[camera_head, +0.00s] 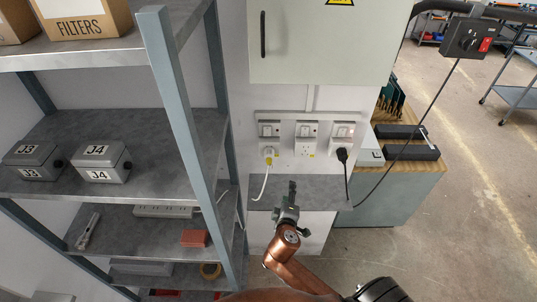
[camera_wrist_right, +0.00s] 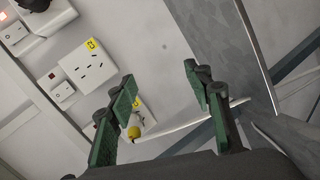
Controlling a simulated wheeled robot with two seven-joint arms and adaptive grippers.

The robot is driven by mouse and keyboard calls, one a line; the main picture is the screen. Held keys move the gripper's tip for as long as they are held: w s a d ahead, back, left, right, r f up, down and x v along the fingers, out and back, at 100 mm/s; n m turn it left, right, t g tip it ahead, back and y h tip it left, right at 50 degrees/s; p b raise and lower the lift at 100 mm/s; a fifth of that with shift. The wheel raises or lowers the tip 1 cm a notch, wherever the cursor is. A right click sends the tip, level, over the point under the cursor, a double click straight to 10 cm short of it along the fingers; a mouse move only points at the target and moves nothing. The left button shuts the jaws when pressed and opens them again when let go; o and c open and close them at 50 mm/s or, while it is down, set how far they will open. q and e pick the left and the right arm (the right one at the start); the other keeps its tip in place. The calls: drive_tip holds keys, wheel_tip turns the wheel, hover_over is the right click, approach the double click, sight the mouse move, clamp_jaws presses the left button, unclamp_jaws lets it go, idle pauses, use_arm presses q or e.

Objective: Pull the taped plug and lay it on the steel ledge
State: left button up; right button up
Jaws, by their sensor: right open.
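The taped plug (camera_head: 268,153) is white with yellow tape and sits in the left socket of the wall row. A white cable hangs from it. In the right wrist view its yellow part (camera_wrist_right: 134,132) shows beside the left-hand finger, which partly hides the socket. My right gripper (camera_head: 291,188) is open and empty, below and slightly right of the taped plug in the head view. In the wrist view its fingers (camera_wrist_right: 159,76) are spread apart. The steel ledge (camera_head: 325,192) is bare grey metal below the sockets; it also shows in the wrist view (camera_wrist_right: 225,35). My left gripper is not visible.
A black plug (camera_head: 342,154) with a dark cable fills the right socket. The middle socket (camera_head: 305,147) is empty. A shelf rack (camera_head: 180,120) stands close on the left, with grey boxes. A cabinet (camera_head: 325,45) hangs above the sockets.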

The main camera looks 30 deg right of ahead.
sight(269, 162)
drive_tip(key=w+a+r+n+t, duration=0.4)
drive_tip(key=w+a+r, duration=0.1)
drive_tip(key=r, duration=0.3)
drive_tip(key=shift+w+h, duration=0.3)
drive_tip(key=shift+w, duration=0.45)
drive_tip(key=shift+b+x, duration=0.65)
drive_tip(key=shift+x, duration=3.85)
drive_tip(key=shift+r, duration=0.2)
drive_tip(key=shift+c, duration=0.2)
clamp_jaws()
drive_tip(key=shift+s+a, duration=0.1)
drive_tip(key=shift+p+v, duration=0.4)
drive_tip(key=shift+v, duration=2.45)
